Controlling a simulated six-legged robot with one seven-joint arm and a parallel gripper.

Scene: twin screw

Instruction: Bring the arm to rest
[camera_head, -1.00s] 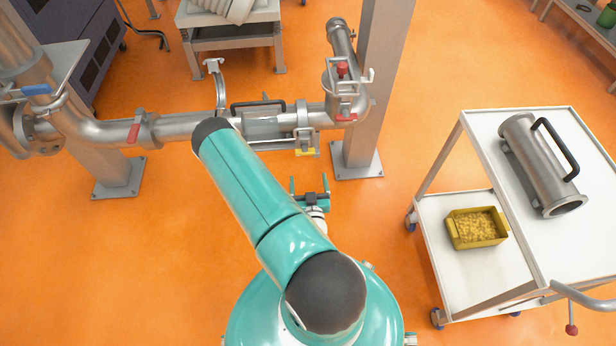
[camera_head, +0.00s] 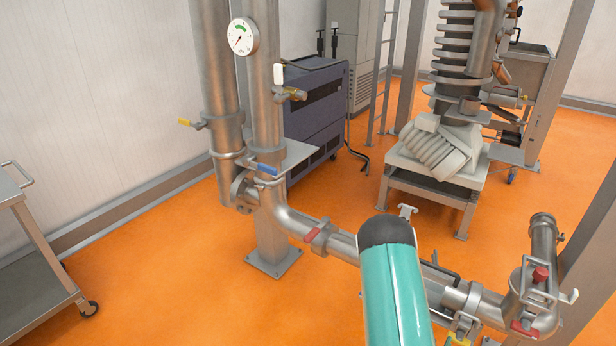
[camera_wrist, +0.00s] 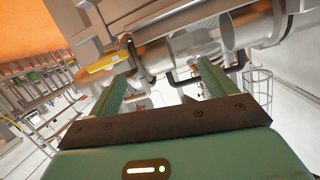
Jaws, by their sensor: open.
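My gripper (camera_wrist: 162,78) shows in the wrist view. Its two teal fingers stand well apart, and nothing is held between them. Beyond the fingers is steel pipework (camera_wrist: 250,25), with a yellow handle (camera_wrist: 105,65) beside the left finger. I cannot tell the gap between fingers and pipe. In the head view my teal arm link (camera_head: 395,290) rises in front of the horizontal steel pipe (camera_head: 335,243) and hides part of it. The gripper itself is out of the head view.
A pipe valve with red handles (camera_head: 540,274) stands at the right. A vertical pipe with a gauge (camera_head: 242,38), a dark cabinet (camera_head: 318,105) and a stand holding a pale ribbed part (camera_head: 440,150) are behind. A trolley (camera_head: 35,260) is at left. Orange floor (camera_head: 170,280) is open.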

